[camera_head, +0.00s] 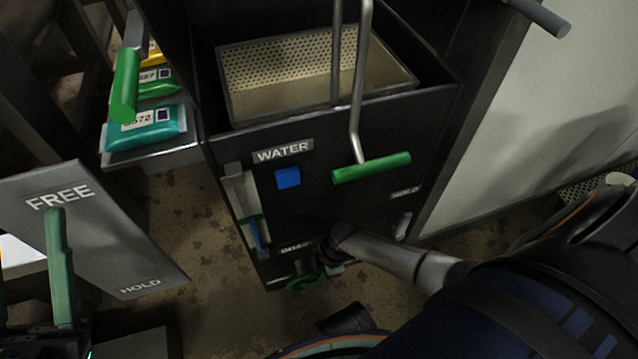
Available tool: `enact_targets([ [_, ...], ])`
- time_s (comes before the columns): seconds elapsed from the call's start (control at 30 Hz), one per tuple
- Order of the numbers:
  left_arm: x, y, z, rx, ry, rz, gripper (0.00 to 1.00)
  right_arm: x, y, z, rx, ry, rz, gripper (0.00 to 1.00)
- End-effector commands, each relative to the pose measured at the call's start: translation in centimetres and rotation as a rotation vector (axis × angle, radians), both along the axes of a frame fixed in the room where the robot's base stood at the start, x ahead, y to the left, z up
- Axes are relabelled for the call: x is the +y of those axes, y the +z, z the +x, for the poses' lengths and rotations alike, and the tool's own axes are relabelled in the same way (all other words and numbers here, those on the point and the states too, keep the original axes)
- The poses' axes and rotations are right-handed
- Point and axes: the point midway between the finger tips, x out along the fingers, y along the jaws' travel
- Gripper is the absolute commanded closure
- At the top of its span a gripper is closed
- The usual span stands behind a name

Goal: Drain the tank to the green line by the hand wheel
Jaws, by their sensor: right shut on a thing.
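The black tank (365,125) stands in the middle with a WATER label on its front. A level gauge (241,195) runs down the left of this front, pale above, with a thin green line (251,217) across it. Blue (259,236) shows in the gauge below the green line; the exact level is hard to read. The green hand wheel (302,284) is low on the front, under a partly hidden label. My right gripper (328,268) is shut on the hand wheel and hides its right part. My left gripper is not in view.
A perforated basket (310,80) sits in the tank's open top. A bent rod with a green handle (372,167) hangs before the front. At left are a shelf of pouches (150,127) and a FREE/HOLD panel (110,235) with a green lever (60,265).

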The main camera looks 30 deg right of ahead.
Motion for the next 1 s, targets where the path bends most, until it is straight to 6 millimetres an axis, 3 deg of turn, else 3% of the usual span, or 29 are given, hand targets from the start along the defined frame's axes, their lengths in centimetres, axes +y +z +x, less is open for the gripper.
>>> enact_targets([
  [0.3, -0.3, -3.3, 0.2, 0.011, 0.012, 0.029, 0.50, -0.1, -1.3, -0.1, -0.049, -0.001, 0.215, 1.00],
  [0.6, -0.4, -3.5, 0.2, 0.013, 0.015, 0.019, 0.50, 0.2, -1.4, 0.0, -0.076, 0.000, 0.328, 1.00],
  [1.0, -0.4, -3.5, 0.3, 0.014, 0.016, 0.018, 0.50, 0.3, -1.4, 0.0, -0.082, 0.003, 0.351, 1.00],
])
